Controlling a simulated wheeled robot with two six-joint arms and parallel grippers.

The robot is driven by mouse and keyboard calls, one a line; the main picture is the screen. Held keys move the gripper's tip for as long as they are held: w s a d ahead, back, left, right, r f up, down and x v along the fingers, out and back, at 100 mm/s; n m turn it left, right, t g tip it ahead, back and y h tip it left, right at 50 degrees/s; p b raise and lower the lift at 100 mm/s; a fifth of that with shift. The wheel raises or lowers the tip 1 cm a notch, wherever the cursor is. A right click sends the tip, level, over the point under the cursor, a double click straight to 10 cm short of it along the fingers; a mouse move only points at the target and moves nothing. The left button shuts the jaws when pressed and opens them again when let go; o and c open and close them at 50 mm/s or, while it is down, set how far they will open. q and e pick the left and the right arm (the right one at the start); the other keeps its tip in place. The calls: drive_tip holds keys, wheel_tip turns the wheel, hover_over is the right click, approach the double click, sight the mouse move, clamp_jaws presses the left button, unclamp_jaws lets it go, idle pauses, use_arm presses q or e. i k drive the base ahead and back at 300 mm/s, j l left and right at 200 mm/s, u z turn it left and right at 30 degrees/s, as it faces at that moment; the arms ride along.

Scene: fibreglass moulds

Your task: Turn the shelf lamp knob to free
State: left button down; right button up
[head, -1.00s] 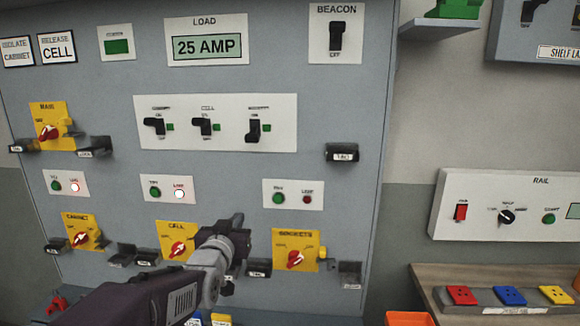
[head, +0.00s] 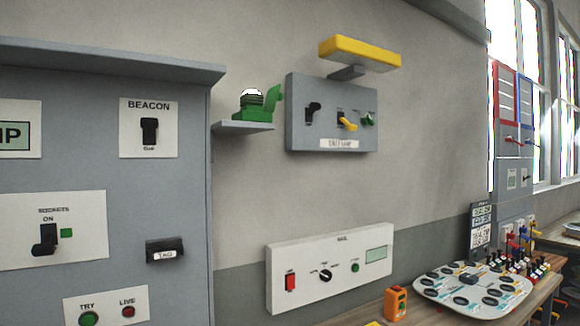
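The shelf lamp box (head: 300,138) is a grey panel on the wall, right of the large grey cabinet. A yellow knob (head: 348,124) sits in its middle with its handle slanting down to the right; its marks are too small to read. A black switch (head: 312,112) is left of the knob and a small green part (head: 368,119) is right of it. The label (head: 339,144) below is blurred. A yellow bar-shaped lamp (head: 360,52) is mounted above the box. Neither of my grippers is in view.
A small shelf (head: 243,127) with a green object (head: 258,103) juts out left of the box. A white rail panel (head: 330,275) hangs below.

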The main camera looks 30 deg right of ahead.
sight(366, 121)
drive_tip(key=z, duration=1.25)
drive_tip(key=i+l+u, duration=0.2)
drive_tip(key=l, duration=0.2)
